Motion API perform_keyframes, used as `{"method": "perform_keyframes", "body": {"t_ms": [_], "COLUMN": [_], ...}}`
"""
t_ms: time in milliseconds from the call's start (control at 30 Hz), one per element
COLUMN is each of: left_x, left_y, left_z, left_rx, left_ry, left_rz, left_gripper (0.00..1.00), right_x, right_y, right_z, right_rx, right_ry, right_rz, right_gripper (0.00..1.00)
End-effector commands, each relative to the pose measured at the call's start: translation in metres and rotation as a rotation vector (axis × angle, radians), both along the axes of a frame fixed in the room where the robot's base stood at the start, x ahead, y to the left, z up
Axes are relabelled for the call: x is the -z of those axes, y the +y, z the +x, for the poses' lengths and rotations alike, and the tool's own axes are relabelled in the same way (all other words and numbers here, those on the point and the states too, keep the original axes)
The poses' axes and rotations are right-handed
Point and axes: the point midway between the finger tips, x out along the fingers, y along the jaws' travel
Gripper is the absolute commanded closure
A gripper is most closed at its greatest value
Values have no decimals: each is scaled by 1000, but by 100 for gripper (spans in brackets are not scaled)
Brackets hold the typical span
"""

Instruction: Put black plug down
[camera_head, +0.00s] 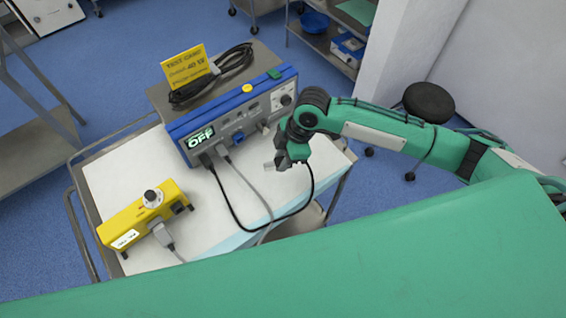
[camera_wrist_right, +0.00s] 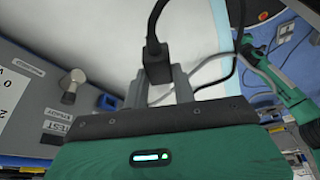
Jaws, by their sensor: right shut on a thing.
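The black plug (camera_wrist_right: 157,62) is in the right wrist view, between the two grey fingers of my right gripper (camera_wrist_right: 158,88), which is shut on it. Its black cord runs up out of that view. In the head view my right gripper (camera_head: 283,160) is over the right part of the white cart top, in front of the blue-edged device; the plug is too small to make out there. A black cable (camera_head: 256,229) loops from the device's front over the cart toward this gripper. My left gripper is not in view.
The device (camera_head: 232,125) reads OFF and carries a yellow sign (camera_head: 186,66) and a coiled black cable (camera_head: 212,78). A yellow box (camera_head: 145,215) with a grey plug (camera_head: 163,236) stands at the left. The white cart top (camera_head: 140,175) has bare room between.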

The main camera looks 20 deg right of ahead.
Motion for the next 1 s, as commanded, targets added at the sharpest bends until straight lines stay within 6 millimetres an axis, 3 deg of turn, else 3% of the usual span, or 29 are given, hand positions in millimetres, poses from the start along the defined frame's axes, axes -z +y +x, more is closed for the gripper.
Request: {"method": "perform_keyframes", "body": {"t_ms": [267,1000], "left_x": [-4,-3], "left_y": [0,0], "left_z": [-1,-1], "left_rx": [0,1], "left_ry": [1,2], "left_rz": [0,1], "left_gripper": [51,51], "right_x": [36,49], "right_y": [0,0], "right_z": [0,-1], "right_rx": [2,0], "right_ry": [2,1], "right_rz": [-1,0], "right_gripper": [100,100]}}
